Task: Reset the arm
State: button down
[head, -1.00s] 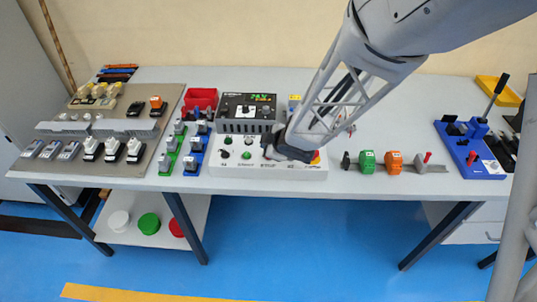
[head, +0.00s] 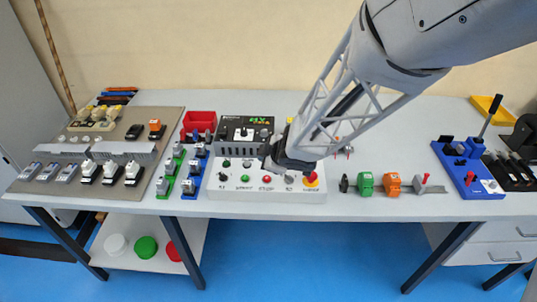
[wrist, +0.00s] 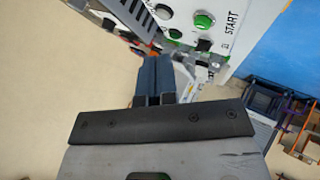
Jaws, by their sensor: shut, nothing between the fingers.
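My arm reaches in from the upper right in the head view, and my gripper (head: 272,160) hangs over the white control box (head: 235,192) in the middle of the table. In the wrist view the gripper fingers (wrist: 155,82) are together with nothing between them. The control box shows there too, with a green button (wrist: 203,21) and the word START. In the head view the box carries a green, a red and a larger red knob (head: 311,178) along its front panel. My gripper hides part of its upper face.
A blue busbar bender (head: 468,170) stands at the right end of the table. Green (head: 365,184) and orange (head: 392,184) blocks sit on a rail at the front. A board (head: 45,190) of switches and a red bin (head: 200,122) are at left.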

dwell(0.5)
jog(key=s+d+r+m+t+h, duration=0.1)
jog(key=s+d+r+m+h, duration=0.2)
jog(key=d+r+m, duration=0.4)
jog(key=s+d+r+m+h, duration=0.25)
jog(key=d+r+h, duration=0.2)
jog(key=d, duration=0.55)
jog(key=s+d+r+m+g, duration=0.1)
jog(key=s+r+m, duration=0.1)
jog(key=s, duration=0.5)
jog(key=s+d+r+m+g+y, duration=0.1)
jog(key=s+d+r+m+g, duration=0.1)
jog(key=s, duration=0.5)
jog(key=s+d+r+m+g, duration=0.1)
jog(key=s+r+m+g, duration=0.1)
jog(key=s+m, duration=0.2)
jog(key=s, duration=0.3)
jog(key=shift+s+d+r, duration=0.15)
jog(key=shift+s+d, duration=0.15)
